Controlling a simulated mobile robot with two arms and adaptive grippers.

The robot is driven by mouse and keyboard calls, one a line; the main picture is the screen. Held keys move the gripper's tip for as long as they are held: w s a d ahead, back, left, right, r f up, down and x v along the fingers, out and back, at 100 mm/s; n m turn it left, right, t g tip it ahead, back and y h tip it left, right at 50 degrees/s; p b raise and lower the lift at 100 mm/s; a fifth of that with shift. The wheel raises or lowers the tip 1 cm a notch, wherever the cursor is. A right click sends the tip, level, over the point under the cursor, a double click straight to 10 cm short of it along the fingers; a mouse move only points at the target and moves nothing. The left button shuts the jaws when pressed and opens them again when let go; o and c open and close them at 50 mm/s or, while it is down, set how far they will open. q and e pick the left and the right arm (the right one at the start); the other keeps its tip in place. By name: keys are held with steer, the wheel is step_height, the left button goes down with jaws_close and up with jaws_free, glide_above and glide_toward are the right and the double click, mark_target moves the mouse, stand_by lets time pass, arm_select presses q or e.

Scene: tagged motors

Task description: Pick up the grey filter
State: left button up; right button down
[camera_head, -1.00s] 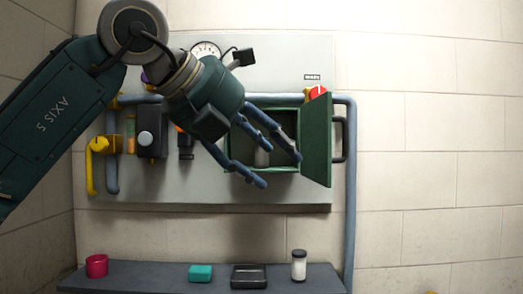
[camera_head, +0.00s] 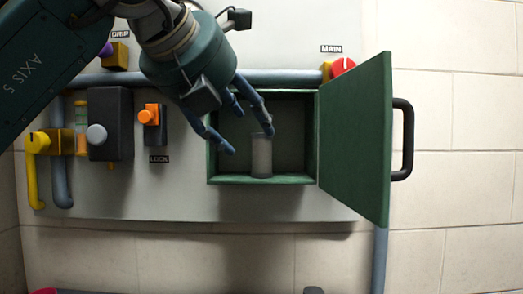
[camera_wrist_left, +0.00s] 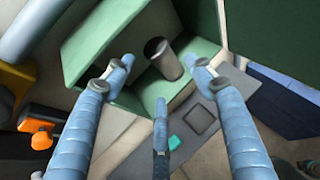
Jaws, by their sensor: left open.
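The grey filter (camera_head: 261,157) is a small upright cylinder standing on the floor of the open green cabinet (camera_head: 215,179). In the left wrist view the filter (camera_wrist_left: 163,58) shows inside the cabinet, beyond my fingertips and roughly between the two outer ones. My left gripper (camera_head: 250,140) is open and empty, with its blue fingers spread at the cabinet's opening. In the head view the fingers are above and left of the filter, and one fingertip overlaps the filter's top edge. I cannot tell whether it touches. My right gripper is not in view.
The green cabinet door (camera_head: 355,140) stands open to the right, with a black handle (camera_head: 403,140). An orange knob (camera_head: 150,115), a dark box (camera_head: 109,125) and a yellow valve (camera_head: 37,145) are on the panel to the left. A grey pipe (camera_head: 280,78) runs above the cabinet.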

mark_target(253, 146)
arm_select(q)
steer(key=x, duration=0.2)
steer(key=shift+w+d+f+p, duration=0.1)
steer(key=shift+w+f+p, duration=0.05)
steer(key=shift+w+p, duration=0.2)
steer(key=p+x, duration=0.2)
steer(key=x, duration=0.1)
steer(key=shift+w+f, duration=0.3)
steer(key=shift+w+f+p, duration=0.2)
steer(key=shift+w+p, duration=0.05)
steer(key=shift+p, duration=0.15)
steer(key=shift+w+d+f, duration=0.15)
steer(key=shift+c, duration=1)
steer(key=c, duration=0.8)
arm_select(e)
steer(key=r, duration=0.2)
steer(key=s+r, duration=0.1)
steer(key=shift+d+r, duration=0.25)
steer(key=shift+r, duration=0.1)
